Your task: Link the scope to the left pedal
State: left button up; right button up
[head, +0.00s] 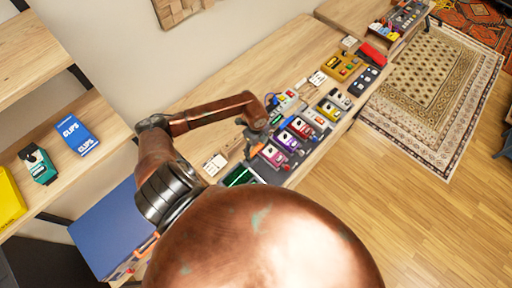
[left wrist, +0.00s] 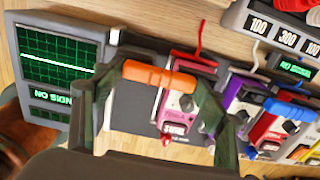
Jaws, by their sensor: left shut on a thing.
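The scope (left wrist: 55,62) is a grey box with a green gridded screen at the left of the left wrist view; in the head view it (head: 240,177) lies below my left gripper. The left pedal (left wrist: 178,108), pink and white with a red knob, sits just right of the scope. My left gripper (left wrist: 160,82) is shut on an orange link piece (left wrist: 160,75), held crosswise between its fingers over the gap and the pink pedal's edge. I cannot tell whether the piece touches either. In the head view the left gripper (head: 254,140) is over the near pedals. My right gripper is not in view.
A purple pedal (left wrist: 240,98) and a red-and-white pedal (left wrist: 287,125) with a blue bar (left wrist: 291,109) stand to the right. A grey unit (left wrist: 275,22) with number displays is at the upper right. More pedals line the bench (head: 290,50).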

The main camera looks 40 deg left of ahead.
pick_arm(q)
jog(key=o, duration=1.2)
jog(key=shift+o, duration=0.2)
jog(key=o, duration=0.4)
jog(key=shift+r, duration=0.15)
jog(key=shift+r+p, duration=2.7)
jog(key=shift+r, duration=0.7)
jog(key=shift+s, duration=0.1)
